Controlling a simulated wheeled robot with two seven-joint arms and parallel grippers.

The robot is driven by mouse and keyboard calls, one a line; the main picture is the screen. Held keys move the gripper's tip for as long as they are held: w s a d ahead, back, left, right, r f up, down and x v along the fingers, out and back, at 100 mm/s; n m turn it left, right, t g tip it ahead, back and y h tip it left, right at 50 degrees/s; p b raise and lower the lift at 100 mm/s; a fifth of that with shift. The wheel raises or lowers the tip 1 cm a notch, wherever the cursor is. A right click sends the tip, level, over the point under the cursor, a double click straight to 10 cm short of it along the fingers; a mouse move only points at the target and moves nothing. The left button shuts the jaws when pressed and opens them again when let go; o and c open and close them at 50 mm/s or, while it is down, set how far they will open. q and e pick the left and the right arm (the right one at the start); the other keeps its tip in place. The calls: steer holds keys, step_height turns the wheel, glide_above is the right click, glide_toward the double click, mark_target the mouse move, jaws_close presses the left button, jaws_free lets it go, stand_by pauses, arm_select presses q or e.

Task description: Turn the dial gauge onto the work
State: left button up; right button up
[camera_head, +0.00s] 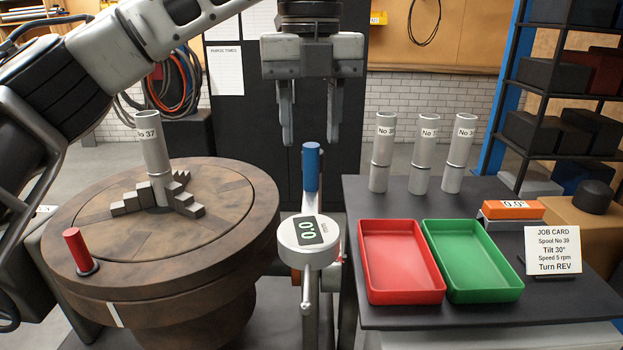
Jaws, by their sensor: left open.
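The dial gauge (308,241) is a round white head on a stand between the round turntable (100,215) and the side table. Its screen reads 0.0. A blue grip (311,168) stands upright just behind the gauge head. The work, a grey spool labelled No 37 (152,150), stands upright in the stepped jaws on the turntable. The gauge is apart from it, to its right. My left gripper (311,142) points down with its fingers apart, one to each side of the top of the blue grip, and is empty. My right gripper is not in view.
A red knob (77,247) stands on the turntable rim. The dark side table (392,316) holds a red tray (437,292), a green tray (515,290), several grey spools (422,155), an orange display (513,209) and a job card (553,250). Shelving stands behind at right.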

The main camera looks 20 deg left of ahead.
mark_target(311, 189)
arm_select(q)
step_height(311, 189, down, 7)
steer(key=shift+r, duration=0.2)
jaws_close()
